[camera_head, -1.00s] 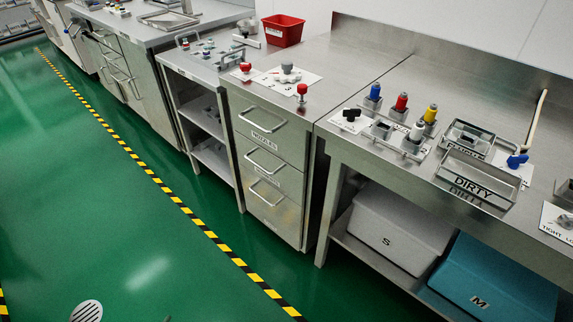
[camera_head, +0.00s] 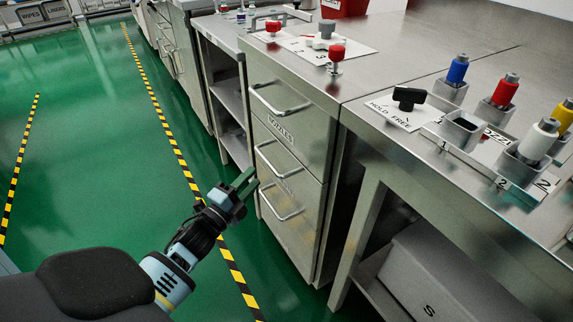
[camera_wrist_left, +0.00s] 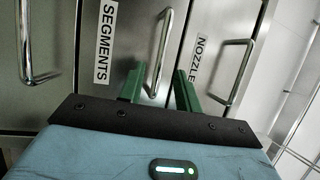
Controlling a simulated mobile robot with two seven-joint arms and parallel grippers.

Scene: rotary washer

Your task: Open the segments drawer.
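The segments drawer (camera_head: 305,195) is the middle one of the steel cabinet and is closed. In the left wrist view its SEGMENTS label (camera_wrist_left: 105,42) and bar handle (camera_wrist_left: 160,52) are readable and clear. The handle also shows in the head view (camera_head: 280,164). My left gripper (camera_head: 248,181) is open and empty, just in front of the lower drawers. In the left wrist view its green fingertips (camera_wrist_left: 159,82) appear on either side of the handle's near end. I cannot tell whether the handle lies between them in depth. My right gripper is out of view.
The closed nozzles drawer (camera_head: 318,128) is above, with its own handle (camera_head: 280,100). A bottom drawer handle (camera_head: 280,204) is below. A workbench with a black knob (camera_head: 408,97) and coloured nozzles stands right. The green floor at left is free.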

